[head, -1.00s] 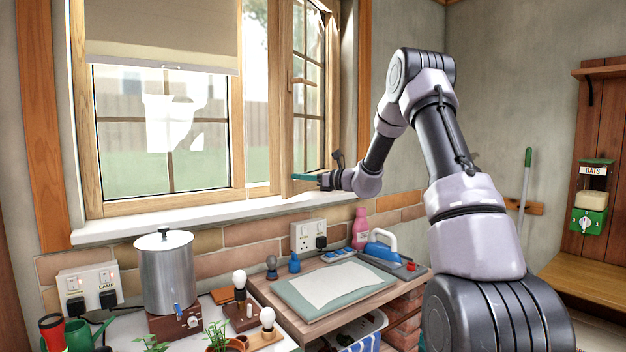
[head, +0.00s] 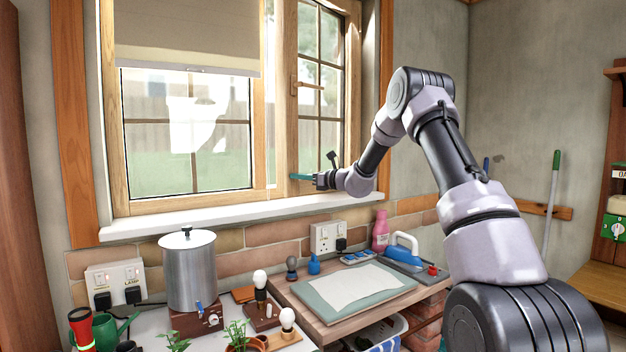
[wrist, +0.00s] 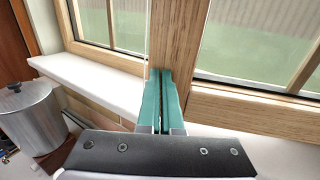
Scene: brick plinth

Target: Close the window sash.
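The window sash (head: 306,168) is the wood-framed, paned right half of the window, with a handle (head: 307,86) on its left side. It stands flush or nearly flush with the frame; I cannot tell whether a small gap is left. It also shows at the right in the wrist view (wrist: 235,108). My gripper (head: 301,177) is at the sash's lower left corner. In the wrist view, its two teal fingers (wrist: 160,76) are together, with only a thin dark line between them and nothing seen held. Their tips are at or very near the wood; contact is unclear.
A white sill (head: 220,216) runs below the window. A steel pot (head: 189,270) stands at the left. A wooden bench (head: 325,327) holds a board with paper (head: 350,288), a pink bottle (head: 380,230) and small tools. A blind (head: 190,40) covers the upper left pane.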

